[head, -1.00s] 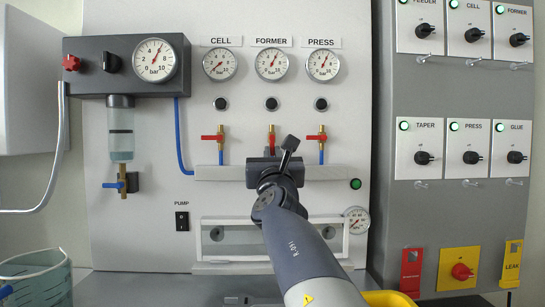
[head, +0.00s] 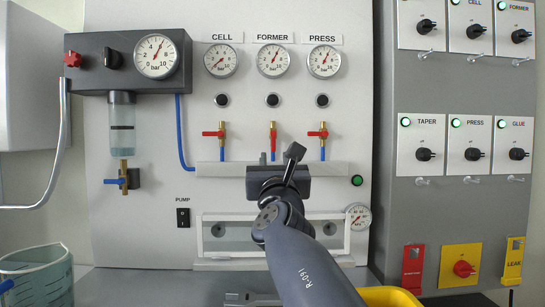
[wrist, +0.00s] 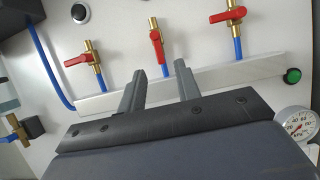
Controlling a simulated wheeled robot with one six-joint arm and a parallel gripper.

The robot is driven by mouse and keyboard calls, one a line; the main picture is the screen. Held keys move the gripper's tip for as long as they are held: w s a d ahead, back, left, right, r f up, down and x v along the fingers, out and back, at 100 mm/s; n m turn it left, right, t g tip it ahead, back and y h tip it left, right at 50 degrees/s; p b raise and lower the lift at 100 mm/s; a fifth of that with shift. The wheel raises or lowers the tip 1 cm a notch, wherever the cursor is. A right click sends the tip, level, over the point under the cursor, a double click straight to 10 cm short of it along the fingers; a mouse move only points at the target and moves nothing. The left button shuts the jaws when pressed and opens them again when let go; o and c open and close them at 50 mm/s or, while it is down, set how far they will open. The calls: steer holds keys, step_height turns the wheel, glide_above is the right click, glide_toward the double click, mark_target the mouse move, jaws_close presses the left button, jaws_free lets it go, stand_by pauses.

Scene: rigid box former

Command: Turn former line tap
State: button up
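The former line tap (head: 273,133) is the middle of three brass taps, under the FORMER gauge (head: 273,61). Its red handle stands upright, along the pipe, and it also shows in the wrist view (wrist: 156,46). My gripper (head: 279,157) is just below this tap in the head view. In the wrist view my gripper (wrist: 160,68) is open and empty, its two fingers apart below the tap handle. The fingers appear clear of the handle and pipe.
The cell tap (head: 220,134) and press tap (head: 318,134) flank it, with handles crosswise. A pale rail (head: 212,169) runs below the taps. A green button (head: 357,181) and a small gauge (head: 358,216) are to the right. A grey switch cabinet (head: 450,90) stands further right.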

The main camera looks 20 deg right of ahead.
steer(key=shift+v, duration=2.9)
